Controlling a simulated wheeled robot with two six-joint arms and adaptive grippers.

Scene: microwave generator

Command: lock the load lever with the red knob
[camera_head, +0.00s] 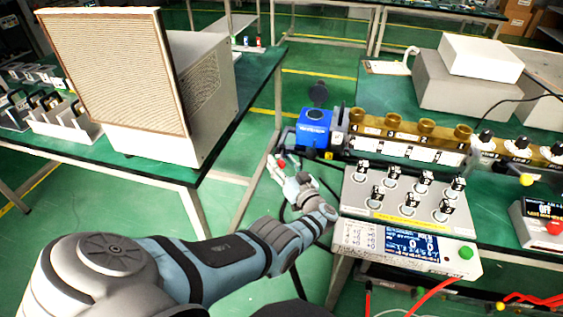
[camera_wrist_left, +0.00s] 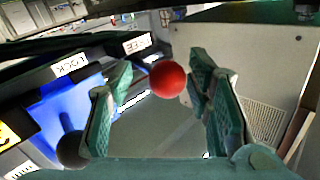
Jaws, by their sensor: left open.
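The red knob (camera_wrist_left: 167,79) is a round ball that shows between the two green fingers of my left gripper (camera_wrist_left: 160,100) in the left wrist view. The fingers are apart, one on each side, with gaps to the knob. In the head view the knob (camera_head: 281,163) is a small red spot at the tips of my left gripper (camera_head: 284,169), left of the blue unit (camera_head: 314,130). A LOCK label (camera_wrist_left: 70,64) and a FREE label (camera_wrist_left: 137,43) show in the wrist view, with the knob nearer FREE. My right gripper is not in view.
A black ball (camera_wrist_left: 72,150) is beside the left finger in the wrist view. A panel with several switches (camera_head: 408,195) and a control box with a screen (camera_head: 405,245) are right of my left arm. A large box with a grille (camera_head: 105,80) stands on the left table.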

